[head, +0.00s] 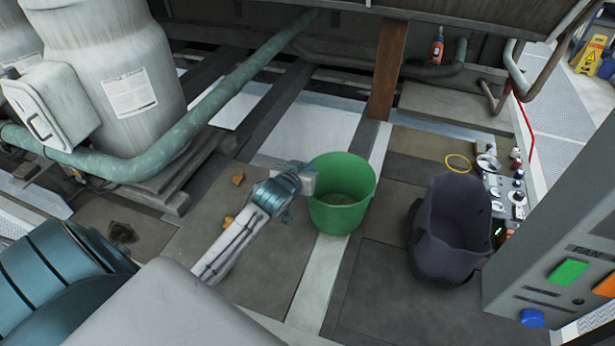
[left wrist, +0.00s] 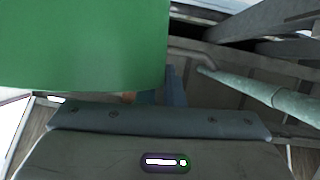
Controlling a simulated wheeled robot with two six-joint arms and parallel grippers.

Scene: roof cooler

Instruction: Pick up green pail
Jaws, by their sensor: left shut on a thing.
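The green pail (head: 345,212) stands upright near the middle of the head view, and its open top shows. My left gripper (head: 308,180) is at the pail's left rim, shut on it. In the left wrist view the green pail (left wrist: 80,45) fills the upper left as a smooth green wall. The left fingers (left wrist: 175,85) show at its lower right edge, and the pail hides part of them. I cannot tell from the frames whether the pail's base touches the floor. My right gripper is in neither view.
A grey control cabinet (head: 560,215) is at the right. A green pipe (head: 215,105) and large tank (head: 115,75) are at the left. Small orange pieces (head: 237,179) lie nearby.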

